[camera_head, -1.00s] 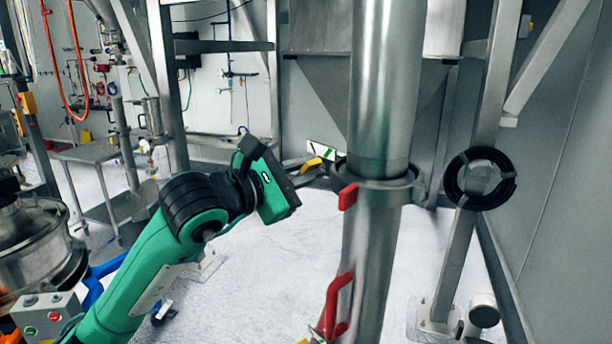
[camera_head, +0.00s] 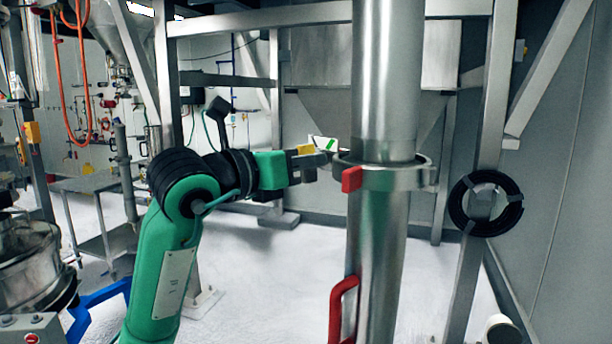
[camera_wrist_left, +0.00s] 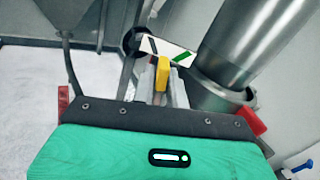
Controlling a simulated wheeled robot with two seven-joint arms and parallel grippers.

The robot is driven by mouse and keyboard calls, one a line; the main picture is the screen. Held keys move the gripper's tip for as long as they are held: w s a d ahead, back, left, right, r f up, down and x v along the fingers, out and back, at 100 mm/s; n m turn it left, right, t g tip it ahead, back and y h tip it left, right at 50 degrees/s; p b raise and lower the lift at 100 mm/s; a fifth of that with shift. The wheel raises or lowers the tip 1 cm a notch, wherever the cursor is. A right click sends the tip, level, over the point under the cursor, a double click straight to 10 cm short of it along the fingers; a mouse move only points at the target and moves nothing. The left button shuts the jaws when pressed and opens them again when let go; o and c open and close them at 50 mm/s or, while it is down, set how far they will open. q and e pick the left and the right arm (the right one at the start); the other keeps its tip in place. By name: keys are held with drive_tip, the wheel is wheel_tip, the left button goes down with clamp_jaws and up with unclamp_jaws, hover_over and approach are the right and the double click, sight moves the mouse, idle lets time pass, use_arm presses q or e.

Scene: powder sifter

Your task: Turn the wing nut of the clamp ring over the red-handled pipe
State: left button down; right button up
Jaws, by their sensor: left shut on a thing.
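The clamp ring (camera_head: 400,176) is a grey metal band around the upright steel pipe (camera_head: 385,90), with a red block (camera_head: 352,179) on its front. The red handle (camera_head: 340,308) is lower on the pipe. My left gripper (camera_head: 322,160) is level at the ring's left side, shut on the wing nut, which its fingers mostly hide. A yellow piece (camera_head: 306,149) shows at the fingers; I cannot tell whether it belongs to them. In the left wrist view, the gripper (camera_wrist_left: 162,85) reaches beside the ring (camera_wrist_left: 215,92), and the yellow piece (camera_wrist_left: 161,77) lies between grey metal parts.
A white plate with a green stripe (camera_head: 325,143) is just behind the fingertips. A black cable coil (camera_head: 486,203) hangs on the frame post to the right. A steel table (camera_head: 92,183) stands at the left. The floor behind the pipe is clear.

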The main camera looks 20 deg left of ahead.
use_arm(q)
drive_tip(key=n+b, duration=0.2)
drive_tip(key=n, duration=0.2)
drive_tip(key=shift+a+n, duration=0.15)
drive_tip(key=shift+n, duration=0.25)
drive_tip(key=shift+w+n, duration=0.1)
drive_tip(key=shift+n, duration=0.5)
drive_tip(key=shift+b, duration=0.3)
drive_tip(key=c, duration=1.5)
unclamp_jaws()
drive_tip(key=shift+c, duration=0.2)
